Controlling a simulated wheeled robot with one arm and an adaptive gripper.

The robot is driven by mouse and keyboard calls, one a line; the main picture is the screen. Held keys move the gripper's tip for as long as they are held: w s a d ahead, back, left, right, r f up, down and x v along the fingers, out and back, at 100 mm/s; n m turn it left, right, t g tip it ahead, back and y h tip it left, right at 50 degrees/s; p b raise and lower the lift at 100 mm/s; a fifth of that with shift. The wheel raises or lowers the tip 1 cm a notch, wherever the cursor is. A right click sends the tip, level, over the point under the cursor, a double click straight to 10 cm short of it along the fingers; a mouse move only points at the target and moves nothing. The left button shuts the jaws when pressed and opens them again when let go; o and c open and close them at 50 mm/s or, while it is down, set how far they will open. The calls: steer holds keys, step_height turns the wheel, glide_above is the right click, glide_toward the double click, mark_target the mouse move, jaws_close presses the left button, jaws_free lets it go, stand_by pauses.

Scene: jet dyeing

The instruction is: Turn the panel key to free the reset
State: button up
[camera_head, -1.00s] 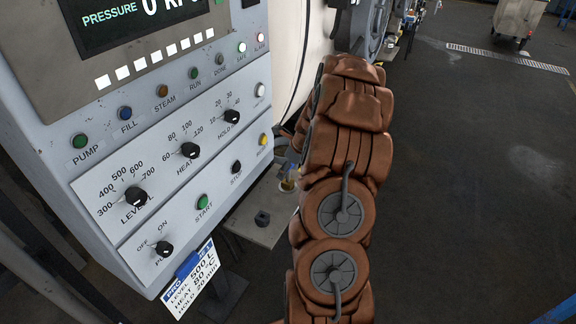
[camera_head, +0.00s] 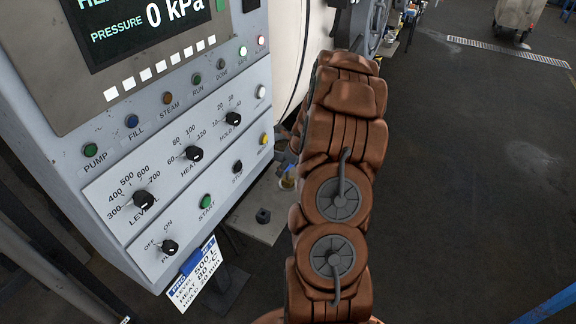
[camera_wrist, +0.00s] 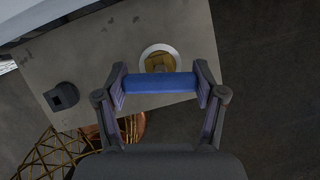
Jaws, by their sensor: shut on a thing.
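The grey control panel (camera_head: 130,170) fills the left of the head view, with knobs and push buttons. A yellow button (camera_head: 264,139) sits at its right edge; its label is too small to read. In the wrist view my gripper (camera_wrist: 160,83) is shut on a blue bar (camera_wrist: 160,84) lying across between its fingers. Just beyond the bar, a brass piece (camera_wrist: 159,62) stands in a white ring on a grey plate; I cannot tell whether the bar touches it. No part is clearly recognisable as the panel key.
The grey plate (camera_head: 248,222) juts out below the panel and bears a black block (camera_head: 263,216). A white process card (camera_head: 196,275) hangs under the panel. Open floor (camera_head: 470,200) lies to the right, with a drain grate (camera_head: 505,50) farther off.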

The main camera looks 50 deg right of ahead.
steer(key=shift+r+p, duration=0.1)
steer(key=shift+p, duration=0.4)
steer(key=shift+a+m+h+p, duration=0.1)
steer(key=shift+m+h+p, duration=0.2)
steer(key=shift+m+p, duration=0.8)
steer(key=shift+m+h+p, duration=0.4)
steer(key=shift+m+p, duration=0.4)
steer(key=shift+p, duration=1.9)
